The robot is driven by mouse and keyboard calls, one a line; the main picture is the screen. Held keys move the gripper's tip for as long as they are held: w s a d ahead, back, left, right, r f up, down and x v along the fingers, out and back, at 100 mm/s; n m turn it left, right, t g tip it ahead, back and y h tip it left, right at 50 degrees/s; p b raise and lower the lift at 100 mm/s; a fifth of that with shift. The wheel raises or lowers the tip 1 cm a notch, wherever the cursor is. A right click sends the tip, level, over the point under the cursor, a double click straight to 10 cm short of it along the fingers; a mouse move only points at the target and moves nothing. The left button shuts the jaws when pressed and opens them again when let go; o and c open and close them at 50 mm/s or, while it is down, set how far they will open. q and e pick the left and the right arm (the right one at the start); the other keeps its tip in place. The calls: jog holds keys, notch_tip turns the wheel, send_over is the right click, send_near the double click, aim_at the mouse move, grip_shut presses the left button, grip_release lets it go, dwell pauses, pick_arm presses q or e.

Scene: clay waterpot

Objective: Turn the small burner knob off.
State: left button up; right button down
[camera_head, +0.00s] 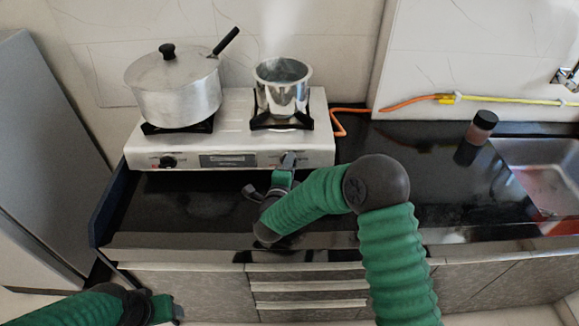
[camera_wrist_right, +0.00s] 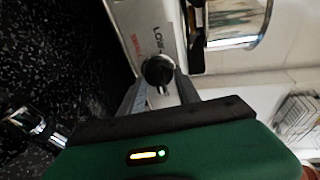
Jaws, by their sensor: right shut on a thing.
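The small burner knob (camera_wrist_right: 158,70) is black and round, on the stove's front panel near "LOW" lettering in the right wrist view. My right gripper (camera_wrist_right: 159,82) is shut on it, with one finger on each side. In the head view my right gripper (camera_head: 287,161) reaches the right part of the stove (camera_head: 235,112) front and hides the knob. The small steel pot (camera_head: 283,88) stands on the right burner above, with faint steam over it. My left gripper (camera_head: 172,310) is low at the left edge of the head view; its fingers are unclear.
A large lidded pot (camera_head: 177,92) stands on the left burner, above another black knob (camera_head: 168,162). An orange hose (camera_head: 400,102) runs right from the stove. A bottle (camera_head: 482,127) stands near the sink (camera_head: 548,170). The dark counter (camera_head: 190,205) before the stove is mostly clear.

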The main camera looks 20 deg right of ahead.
jog(key=c, duration=1.2)
grip_release()
jog(key=shift+s+f, duration=0.1)
jog(key=shift+f, duration=0.2)
jog(key=o, duration=0.3)
jog(key=shift+r, duration=0.15)
jog(key=shift+o, duration=0.2)
jog(key=v, duration=1.6)
jog(key=shift+s+a, duration=0.25)
jog(key=shift+r, duration=0.1)
